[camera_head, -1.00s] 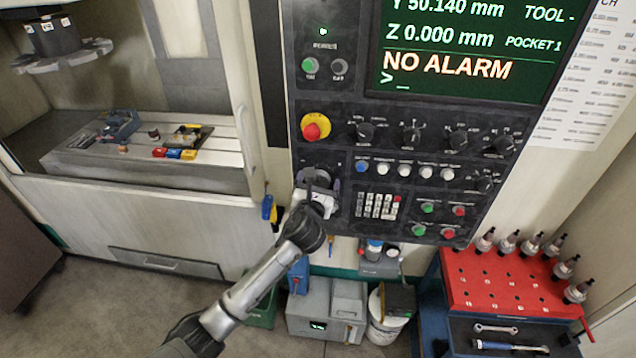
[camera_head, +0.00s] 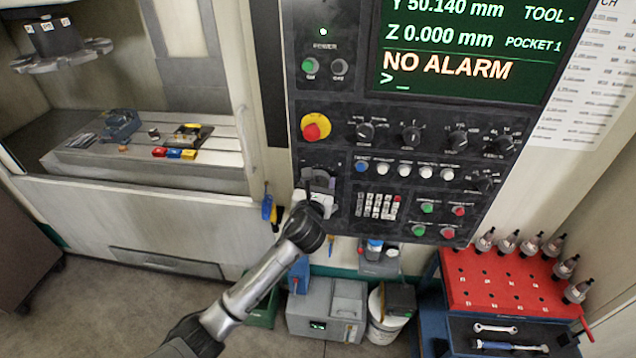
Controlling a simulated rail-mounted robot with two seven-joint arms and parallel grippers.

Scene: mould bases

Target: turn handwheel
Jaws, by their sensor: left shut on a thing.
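The handwheel (camera_head: 330,182) is a dark wheel low on the left side of the black control panel (camera_head: 340,226), below the red emergency button. My left gripper (camera_head: 318,188) is at the wheel, shut on a part of it, and covers much of it. The exact grip point is hidden by the gripper body. The left arm comes up from the bottom of the view. My right gripper is not in view.
The red emergency button (camera_head: 312,131) sits just above the handwheel, with knobs and a keypad (camera_head: 378,206) to the right. A red tool cart (camera_head: 500,285) stands at lower right. A grey box (camera_head: 325,308) stands on the floor below the panel.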

